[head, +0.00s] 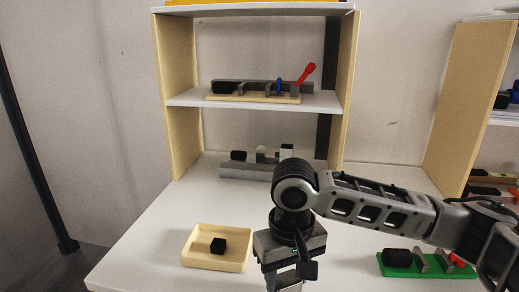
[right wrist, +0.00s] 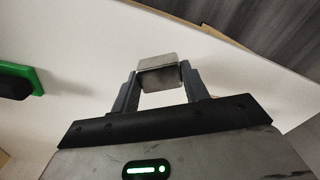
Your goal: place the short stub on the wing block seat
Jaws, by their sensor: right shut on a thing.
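My right gripper (right wrist: 158,80) is shut on a small grey metallic block, which I take to be the short stub (right wrist: 158,64), held between the two fingertips in the right wrist view. In the head view the right gripper (head: 284,284) points down over the front of the table, to the right of the tray, and its fingertips run to the bottom edge, so the stub is not clear there. A long grey block (head: 245,172) lies at the back under the shelf, with black and pale parts on it. I cannot tell for sure whether it is the wing block. My left gripper is not in view.
A cream tray (head: 191,258) with a black block (head: 218,245) stands at front left. A green base (head: 398,271) with black, grey and red parts lies at front right. A shelf (head: 255,101) above the back holds another fixture. The middle left of the table is clear.

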